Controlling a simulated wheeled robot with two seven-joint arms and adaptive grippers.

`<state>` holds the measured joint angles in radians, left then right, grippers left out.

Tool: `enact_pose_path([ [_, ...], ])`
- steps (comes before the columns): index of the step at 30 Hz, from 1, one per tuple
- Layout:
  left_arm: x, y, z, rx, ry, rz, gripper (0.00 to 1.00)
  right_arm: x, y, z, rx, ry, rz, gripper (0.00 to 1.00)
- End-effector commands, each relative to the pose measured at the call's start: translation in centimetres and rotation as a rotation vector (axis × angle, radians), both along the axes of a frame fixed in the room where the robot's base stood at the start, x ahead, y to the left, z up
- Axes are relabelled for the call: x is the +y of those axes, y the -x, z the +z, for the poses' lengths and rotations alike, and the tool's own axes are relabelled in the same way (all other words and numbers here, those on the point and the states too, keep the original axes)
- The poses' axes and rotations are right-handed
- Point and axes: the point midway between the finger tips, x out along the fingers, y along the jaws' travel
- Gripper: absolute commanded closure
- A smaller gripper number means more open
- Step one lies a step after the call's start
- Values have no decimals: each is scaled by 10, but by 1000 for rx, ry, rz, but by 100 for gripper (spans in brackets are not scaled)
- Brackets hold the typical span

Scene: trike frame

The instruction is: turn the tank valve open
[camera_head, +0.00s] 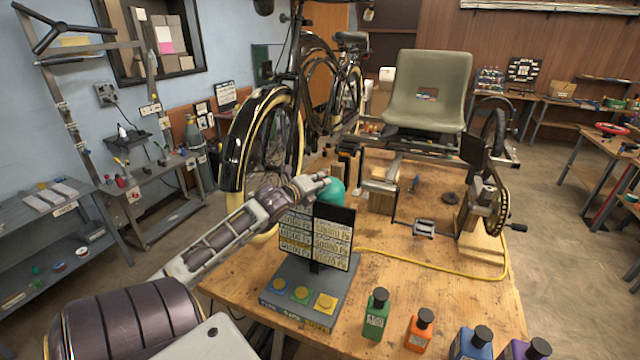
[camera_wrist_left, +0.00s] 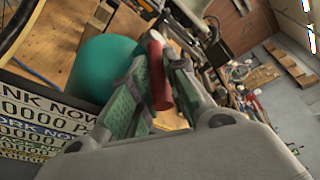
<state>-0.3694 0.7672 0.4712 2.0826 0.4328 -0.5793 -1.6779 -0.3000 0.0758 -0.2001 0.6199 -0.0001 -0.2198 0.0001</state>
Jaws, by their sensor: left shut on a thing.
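The tank (camera_head: 333,193) is a rounded teal body, mostly hidden behind a dark sign board in the head view. It also shows in the left wrist view (camera_wrist_left: 98,66), beside my fingers. The valve's red handle (camera_wrist_left: 157,72) stands between my green-padded fingers in the left wrist view. My left gripper (camera_head: 322,181) reaches in from the left to the top of the tank. In the wrist view, the left gripper (camera_wrist_left: 154,80) is shut on the red handle. The head view is too small to show the handle clearly. My right gripper is not in view.
The sign board (camera_head: 316,236) stands on a grey base with coloured buttons, in front of the tank. Several bottles, such as the green one (camera_head: 376,315), line the table's front. The trike frame with its seat (camera_head: 428,90) stands behind. A yellow cable (camera_head: 440,268) crosses the wooden tabletop (camera_head: 465,305).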

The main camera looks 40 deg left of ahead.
Motion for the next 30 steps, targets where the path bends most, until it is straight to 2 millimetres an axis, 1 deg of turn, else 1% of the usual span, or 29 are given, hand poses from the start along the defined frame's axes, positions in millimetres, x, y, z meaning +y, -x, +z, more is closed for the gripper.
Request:
enact_pose_path([
  [9,0,1,-2,5,-2,-66,100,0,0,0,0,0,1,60],
  [18,0,1,-2,5,-1,-124,100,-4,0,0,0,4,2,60],
  [30,1,0,-1,3,1,-163,100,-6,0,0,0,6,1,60],
])
